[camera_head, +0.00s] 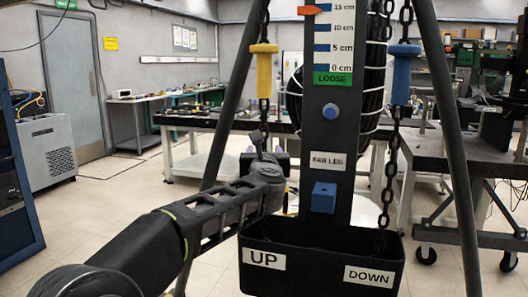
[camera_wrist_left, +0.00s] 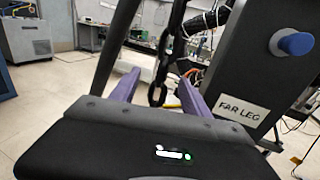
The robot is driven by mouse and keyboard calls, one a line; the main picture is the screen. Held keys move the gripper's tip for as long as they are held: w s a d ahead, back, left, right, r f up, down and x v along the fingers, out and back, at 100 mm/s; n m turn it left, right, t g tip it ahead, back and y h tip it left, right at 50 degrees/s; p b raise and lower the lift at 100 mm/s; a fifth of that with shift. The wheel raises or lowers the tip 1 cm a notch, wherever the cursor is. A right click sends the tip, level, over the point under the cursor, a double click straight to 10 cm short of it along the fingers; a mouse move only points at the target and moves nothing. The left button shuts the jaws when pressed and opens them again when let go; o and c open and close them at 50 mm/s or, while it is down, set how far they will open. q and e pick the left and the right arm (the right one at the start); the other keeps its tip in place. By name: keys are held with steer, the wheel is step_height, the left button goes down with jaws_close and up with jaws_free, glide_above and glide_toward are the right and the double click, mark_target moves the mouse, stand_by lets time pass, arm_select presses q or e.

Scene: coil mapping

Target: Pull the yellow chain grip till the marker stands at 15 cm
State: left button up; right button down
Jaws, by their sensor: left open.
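The yellow chain grip (camera_head: 264,70) hangs on the left chain, left of the grey post. The orange marker (camera_head: 313,10) is at the post's top left edge, level with or very near the 15 cm mark on the scale (camera_head: 322,28). My left gripper (camera_head: 268,158) is below the yellow grip, at the left chain. In the left wrist view, its two purple fingers (camera_wrist_left: 158,88) stand apart, and the dark chain (camera_wrist_left: 160,72) hangs between them. The yellow grip is out of that view. My right gripper is not in view.
A blue grip (camera_head: 403,72) hangs on the right chain. A black bin (camera_head: 320,270) labelled UP and DOWN sits below. A blue knob (camera_head: 330,111) and blue block (camera_head: 324,197) stick out of the post. Dark tripod legs (camera_head: 448,130) flank the rig.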

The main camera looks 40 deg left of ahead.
arm_select(q)
steer(key=v, duration=0.3)
steer(key=shift+s+d, duration=0.25)
steer(key=shift+s, duration=0.05)
stand_by(0.3)
